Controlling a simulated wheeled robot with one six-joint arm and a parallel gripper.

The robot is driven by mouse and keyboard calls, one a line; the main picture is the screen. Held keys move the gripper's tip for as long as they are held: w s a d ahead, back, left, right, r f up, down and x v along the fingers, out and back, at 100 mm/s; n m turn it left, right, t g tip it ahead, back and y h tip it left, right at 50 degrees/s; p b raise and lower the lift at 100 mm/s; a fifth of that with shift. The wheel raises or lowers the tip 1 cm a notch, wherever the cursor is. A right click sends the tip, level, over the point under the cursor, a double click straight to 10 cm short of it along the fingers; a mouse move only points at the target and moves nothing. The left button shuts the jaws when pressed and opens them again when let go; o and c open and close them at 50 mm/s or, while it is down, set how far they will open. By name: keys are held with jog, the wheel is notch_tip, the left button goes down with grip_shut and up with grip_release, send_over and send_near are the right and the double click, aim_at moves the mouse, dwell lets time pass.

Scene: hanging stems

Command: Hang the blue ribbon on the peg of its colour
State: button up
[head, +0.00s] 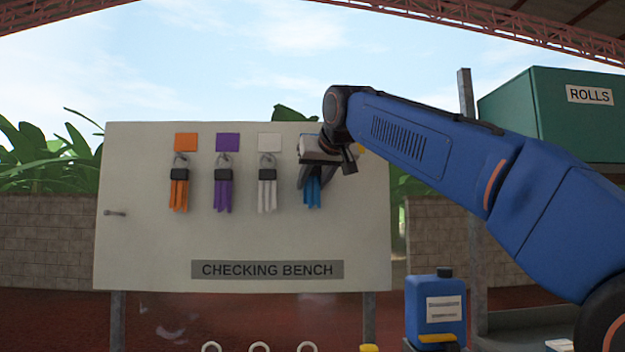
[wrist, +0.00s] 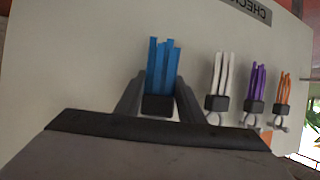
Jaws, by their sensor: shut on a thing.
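The blue ribbon (head: 312,193) is a bunch of blue strips under a black clasp, hanging strips-down in front of the white board. My gripper (head: 314,173) is shut on its clasp, and in the wrist view the two fingers (wrist: 159,100) stand on either side of the black clasp, below the blue strips (wrist: 162,65).
Orange (head: 179,193), purple (head: 223,194) and white (head: 267,194) ribbons hang in a row to the left, each under its own colour patch. A yellow patch (head: 361,149) peeks out to the right behind my arm.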

jog(key=shift+x, duration=0.8)
jog(key=o, duration=1.1)
jog(key=shift+d, duration=0.25)
jog(key=shift+o, duration=0.4)
jog(key=v, duration=1.9)
jog(key=shift+a, duration=0.15)
